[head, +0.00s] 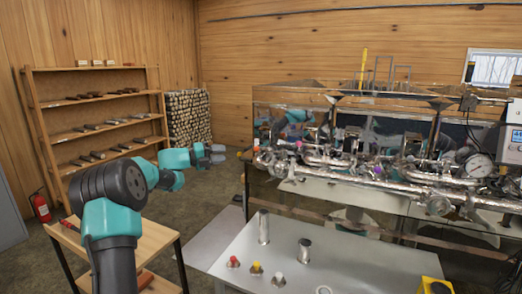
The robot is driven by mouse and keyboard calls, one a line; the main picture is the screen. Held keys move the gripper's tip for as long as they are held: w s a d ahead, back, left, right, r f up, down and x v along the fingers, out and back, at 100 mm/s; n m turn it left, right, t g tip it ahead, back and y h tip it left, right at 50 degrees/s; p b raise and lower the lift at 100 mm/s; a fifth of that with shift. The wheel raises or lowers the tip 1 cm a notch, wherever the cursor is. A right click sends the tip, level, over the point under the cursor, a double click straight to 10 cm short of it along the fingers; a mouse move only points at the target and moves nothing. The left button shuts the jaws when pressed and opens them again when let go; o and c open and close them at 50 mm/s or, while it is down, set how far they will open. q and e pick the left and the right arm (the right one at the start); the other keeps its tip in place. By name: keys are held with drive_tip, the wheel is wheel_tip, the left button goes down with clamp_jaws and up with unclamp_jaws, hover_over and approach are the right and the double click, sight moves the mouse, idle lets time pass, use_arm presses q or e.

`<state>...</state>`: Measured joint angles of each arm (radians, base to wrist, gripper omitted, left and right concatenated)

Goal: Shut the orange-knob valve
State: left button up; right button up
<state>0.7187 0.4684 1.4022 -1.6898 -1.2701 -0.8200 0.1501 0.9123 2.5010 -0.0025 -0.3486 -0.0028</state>
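The steel evaporator (345,107) stands on the right with a run of shiny pipes and valves along its front. A small orange knob (257,149) shows at the left end of these pipes; whether its valve is open or shut is too small to tell. My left gripper (220,153) reaches in from the left, in the air to the left of the orange knob and apart from it in the picture. It holds nothing that I can see; its finger gap is too small to judge. My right gripper is out of view.
A pink knob (299,144) and a pressure gauge (478,166) are on the same pipes. A grey table (335,262) in front holds metal cylinders and small red, yellow and pale-topped pieces. A wooden cart (157,240) stands at left, a shelf (97,97) behind.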

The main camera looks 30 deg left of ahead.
sight(260, 149)
use_arm(q)
drive_tip(key=x, duration=1.6)
drive_tip(key=shift+w+d, duration=0.2)
drive_tip(key=shift+w, duration=0.2)
drive_tip(key=shift+c, duration=0.4)
clamp_jaws()
